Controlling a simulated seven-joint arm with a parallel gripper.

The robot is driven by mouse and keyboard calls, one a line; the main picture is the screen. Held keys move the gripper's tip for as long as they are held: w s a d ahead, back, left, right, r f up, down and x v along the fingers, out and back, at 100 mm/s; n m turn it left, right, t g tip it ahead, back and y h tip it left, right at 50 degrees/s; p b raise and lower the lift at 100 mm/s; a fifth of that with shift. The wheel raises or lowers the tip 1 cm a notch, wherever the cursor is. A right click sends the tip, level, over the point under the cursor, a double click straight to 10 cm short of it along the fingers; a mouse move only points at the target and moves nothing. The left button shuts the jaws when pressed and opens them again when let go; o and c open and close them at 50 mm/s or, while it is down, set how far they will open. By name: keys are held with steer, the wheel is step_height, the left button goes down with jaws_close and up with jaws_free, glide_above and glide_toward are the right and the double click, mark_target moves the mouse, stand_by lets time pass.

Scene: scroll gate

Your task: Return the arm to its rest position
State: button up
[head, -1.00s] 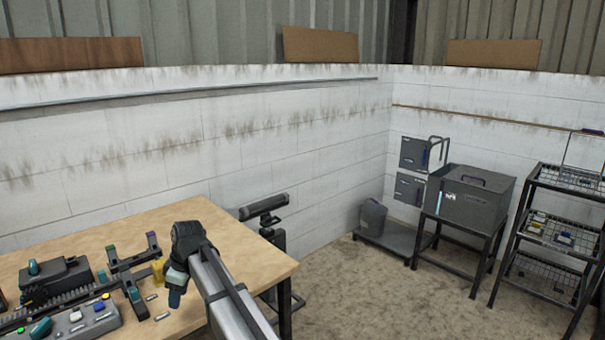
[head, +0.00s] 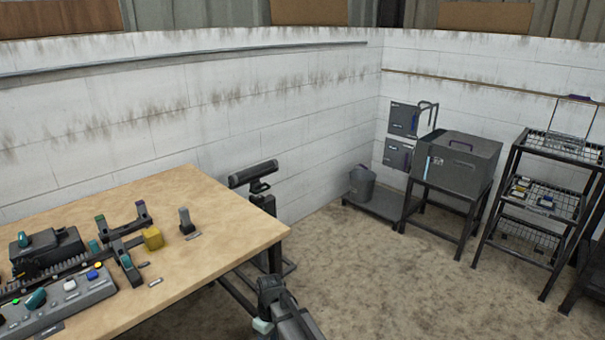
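My arm (head: 284,312) shows at the bottom middle of the head view, past the right edge of the wooden table (head: 215,235) and over the floor. Only its upper part, with a dark joint and a pale piece, is in the picture. I cannot make out the gripper's fingertips, so whether it is open or shut does not show. The arm appears clear of the things on the table.
A yellow block (head: 153,238) and a small grey upright piece (head: 186,220) stand on the table. A control box with buttons (head: 60,307) and dark brackets (head: 127,262) are at left. A dark stand (head: 254,174) is behind the table's right edge. Open floor (head: 370,280) lies to the right.

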steer(key=s+d+f+m+g, duration=0.1)
steer(key=s+d+f+m, duration=0.2)
steer(key=s+d+f, duration=0.45)
steer(key=s+d+f+m+g, duration=0.1)
steer(key=s+d+f+m, duration=0.1)
steer(key=s+d+f, duration=0.3)
steer(key=s+d+f+m+g, duration=0.1)
steer(key=s+d+f+m, duration=0.2)
steer(key=s+d+f, duration=0.2)
steer(key=s+d+f+m+g, duration=0.1)
steer(key=s+d+f+m, duration=0.2)
steer(key=s, duration=1.3)
steer(key=d+f, duration=0.3)
steer(key=d, duration=0.3)
steer(key=shift+s+d+h, duration=0.25)
steer(key=shift+d+h, duration=0.05)
steer(key=shift+d, duration=0.05)
